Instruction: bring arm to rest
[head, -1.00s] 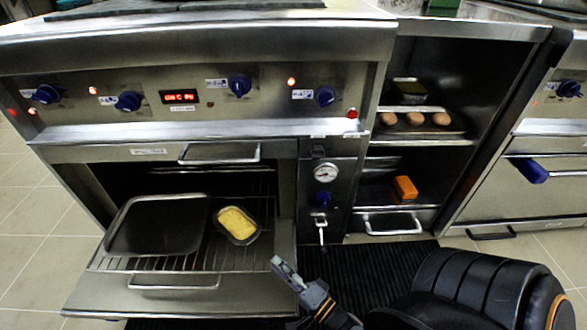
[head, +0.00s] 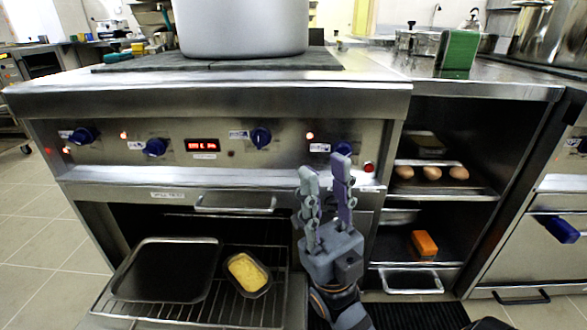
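My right gripper (head: 326,180) is raised in front of the stove, its fingers pointing up and spread apart with nothing between them. It stands before the panel to the right of the oven opening and hides the gauge there. My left gripper is out of view. The oven door is down, and a wire rack (head: 190,308) sticks out of the oven (head: 120,192). A dark baking tray (head: 168,270) and a small pan with yellow food (head: 248,272) sit side by side on the rack, clear of the gripper.
A large grey pot (head: 240,28) stands on the stove top. A green block (head: 457,50) stands on the right counter. Shelves below hold a tray with brown eggs (head: 432,173) and an orange block (head: 423,244). A blue-handled oven (head: 562,229) is at the far right.

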